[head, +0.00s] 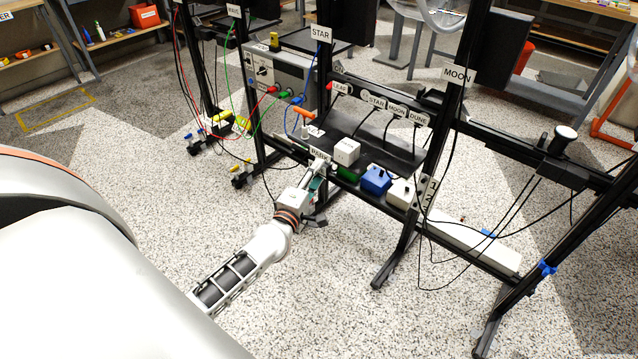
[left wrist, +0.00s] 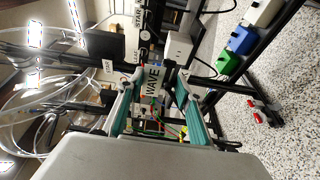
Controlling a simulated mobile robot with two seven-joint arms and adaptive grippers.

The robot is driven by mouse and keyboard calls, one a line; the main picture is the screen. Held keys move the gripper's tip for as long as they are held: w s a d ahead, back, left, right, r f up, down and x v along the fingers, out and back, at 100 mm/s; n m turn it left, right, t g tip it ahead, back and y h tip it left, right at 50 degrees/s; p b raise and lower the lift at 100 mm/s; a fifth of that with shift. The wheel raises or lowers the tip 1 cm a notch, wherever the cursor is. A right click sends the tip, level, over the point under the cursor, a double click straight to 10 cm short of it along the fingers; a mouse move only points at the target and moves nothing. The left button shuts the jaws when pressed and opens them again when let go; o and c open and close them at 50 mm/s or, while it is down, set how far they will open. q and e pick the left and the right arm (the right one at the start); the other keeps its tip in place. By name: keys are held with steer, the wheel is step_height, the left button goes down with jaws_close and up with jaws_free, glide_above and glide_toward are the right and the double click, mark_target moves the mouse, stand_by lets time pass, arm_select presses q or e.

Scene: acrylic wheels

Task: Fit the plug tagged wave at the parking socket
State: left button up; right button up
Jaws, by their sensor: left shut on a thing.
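My left gripper (head: 318,172) is at the front edge of the black shelf, just below the PARK label (head: 319,153). The plug body behind the tag is mostly hidden. A white box (head: 347,151) stands right of the PARK label; it also shows in the left wrist view (left wrist: 178,47), beyond the fingertips and to their right. I cannot tell which opening is the parking socket. My right gripper is in neither view.
A green block (head: 348,173), a blue box (head: 375,180) and a white box with a knob sit along the lower rail. Black cables hang from the STAR, MOON and DUNE labels (head: 397,111). A black upright with a MOON sign (head: 458,74) stands to the right.

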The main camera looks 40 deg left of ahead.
arm_select(q)
steer(key=f, duration=0.1)
steer(key=a+f, duration=0.1)
steer(key=w+f, duration=0.1)
steer(key=shift+a+b, duration=0.2)
steer(key=shift+b, duration=0.1)
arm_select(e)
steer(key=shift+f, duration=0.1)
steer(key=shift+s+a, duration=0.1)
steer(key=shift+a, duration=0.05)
arm_select(q)
steer(key=shift+r+p, duration=0.3)
steer(key=shift+p, duration=0.35)
steer(key=shift+w+d+f, duration=0.1)
steer(key=shift+w+f, duration=0.1)
steer(key=shift+w, duration=0.35)
steer(key=shift+w+f, duration=0.15)
steer(key=shift+w, duration=0.35)
steer(key=shift+w+d, duration=0.1)
steer(key=shift+w, duration=0.55)
steer(key=shift+w+b, duration=0.3)
steer(key=shift+w, duration=0.4)
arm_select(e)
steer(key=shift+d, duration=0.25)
